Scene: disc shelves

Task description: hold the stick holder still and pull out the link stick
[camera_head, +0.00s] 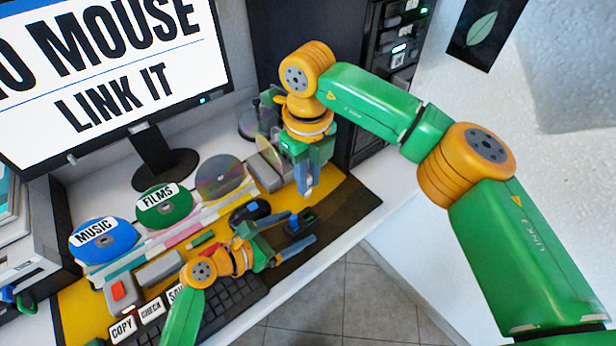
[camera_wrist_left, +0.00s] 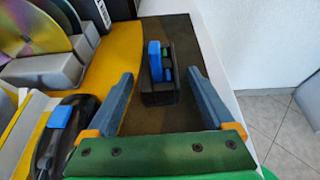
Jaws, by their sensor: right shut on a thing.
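The black stick holder (camera_wrist_left: 160,93) stands on the dark mat in the left wrist view. A tall blue stick (camera_wrist_left: 154,58) stands up in it, with smaller blue and green pieces beside it. The holder also shows in the head view (camera_head: 298,228). My left gripper (camera_wrist_left: 158,82) is open, with one finger on each side of the holder and gaps between; in the head view it reaches the holder from the left (camera_head: 304,226). My right gripper (camera_head: 307,188) points down above the holder, shut on a small stick with a pale end; its fingers hide most of it. I cannot tell which stick it is.
A black mouse (camera_head: 250,211) lies just left of the holder, and a keyboard (camera_head: 225,305) lies in front. Discs in grey stands (camera_head: 270,168) and labelled MUSIC and FILMS discs (camera_head: 165,207) fill the back and left. The desk's front edge is close to the holder.

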